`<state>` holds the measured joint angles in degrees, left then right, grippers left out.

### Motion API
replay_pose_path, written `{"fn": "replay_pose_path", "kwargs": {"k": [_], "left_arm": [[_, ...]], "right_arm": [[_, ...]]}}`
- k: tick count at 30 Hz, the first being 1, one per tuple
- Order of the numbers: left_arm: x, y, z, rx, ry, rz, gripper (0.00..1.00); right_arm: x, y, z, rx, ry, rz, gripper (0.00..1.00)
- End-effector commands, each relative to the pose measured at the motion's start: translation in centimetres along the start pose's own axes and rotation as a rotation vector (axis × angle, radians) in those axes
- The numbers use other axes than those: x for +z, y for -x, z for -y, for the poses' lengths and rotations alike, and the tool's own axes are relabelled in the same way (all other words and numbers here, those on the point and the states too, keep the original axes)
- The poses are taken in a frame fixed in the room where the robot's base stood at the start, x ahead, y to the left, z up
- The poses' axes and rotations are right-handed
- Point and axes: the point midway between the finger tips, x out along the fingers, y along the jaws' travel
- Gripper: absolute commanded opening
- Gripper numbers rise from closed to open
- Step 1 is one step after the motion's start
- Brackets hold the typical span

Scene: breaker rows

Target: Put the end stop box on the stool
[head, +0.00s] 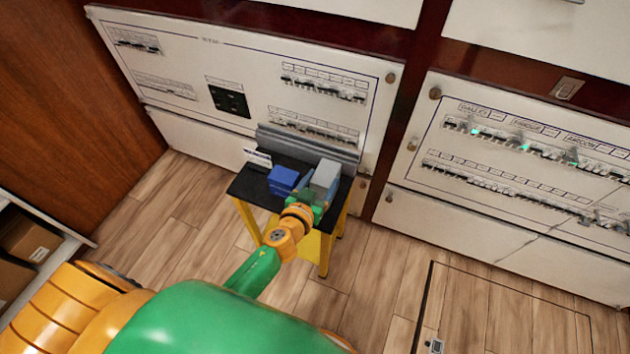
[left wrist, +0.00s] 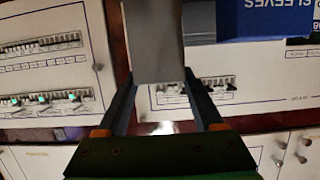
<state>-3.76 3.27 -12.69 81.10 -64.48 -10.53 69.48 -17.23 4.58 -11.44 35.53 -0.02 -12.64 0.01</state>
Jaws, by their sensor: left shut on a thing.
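The stool (head: 257,193) has a black top and yellow legs and stands in front of the breaker panels. My left gripper (head: 313,195) is shut on a grey box (head: 326,175), which I take for the end stop box; no label on it is readable. The box is over the right part of the stool top; I cannot tell whether it touches. In the left wrist view the fingers (left wrist: 158,82) have the grey box (left wrist: 153,40) between them. My right gripper is not in view.
A blue box (head: 283,179) lies on the stool, left of the grey box; the left wrist view shows "SLEEVES" on it (left wrist: 262,20). A small white labelled piece (head: 258,158) and a grey ribbed strip (head: 300,145) are at the back. Open floor (head: 200,215) lies left.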

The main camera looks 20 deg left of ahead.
Motion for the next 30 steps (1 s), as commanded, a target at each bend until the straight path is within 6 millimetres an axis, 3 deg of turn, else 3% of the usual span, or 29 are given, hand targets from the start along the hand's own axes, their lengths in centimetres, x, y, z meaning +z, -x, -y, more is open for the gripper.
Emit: {"fn": "replay_pose_path", "kwargs": {"k": [1,13,14,16,26,30], "left_arm": [[1.3,-0.2,-0.2,-0.001,0.0,0.0,0.0],[1.4,-0.1,-0.3,-0.002,0.001,0.0,0.0],[1.3,-0.1,-0.3,-0.002,0.0,0.0,0.76],[1.2,-0.1,-0.3,-0.002,0.0,0.0,0.95],[0.9,0.0,-0.3,-0.001,-0.001,0.0,0.98],[0.8,2.0,-0.3,-0.001,0.001,0.002,0.98]], "right_arm": [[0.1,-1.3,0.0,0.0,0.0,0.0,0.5],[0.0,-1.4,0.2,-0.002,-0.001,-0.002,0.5],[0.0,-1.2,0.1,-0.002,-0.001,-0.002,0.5],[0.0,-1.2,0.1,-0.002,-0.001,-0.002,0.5],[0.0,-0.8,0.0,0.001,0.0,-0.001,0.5],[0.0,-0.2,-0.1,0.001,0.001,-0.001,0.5]]}}
